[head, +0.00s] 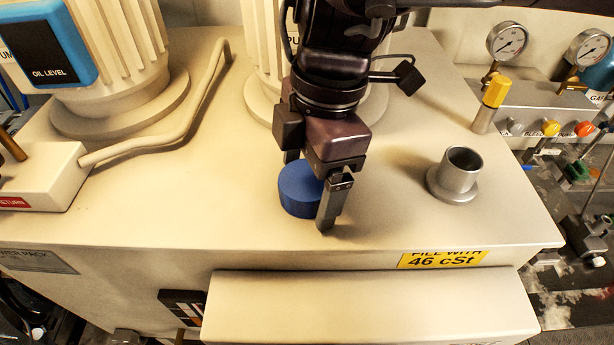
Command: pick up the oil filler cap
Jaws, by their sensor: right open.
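The blue round oil filler cap (298,192) lies on the flat beige top of the power pack (390,222), near its front edge. My right gripper (308,190) reaches down from above with its jaws open. One finger is at the cap's right front side and the other is behind the cap, partly hidden. I cannot tell whether the fingers touch the cap. The open grey filler neck (458,175) stands on the same top, to the right of the cap. My left gripper does not show.
A bent pipe (165,148) and a white return block (45,178) lie to the left. Ribbed motors stand behind. A yellow-capped post (492,100), gauges (507,42) and coloured knobs (550,128) are at the right. The top between cap and neck is clear.

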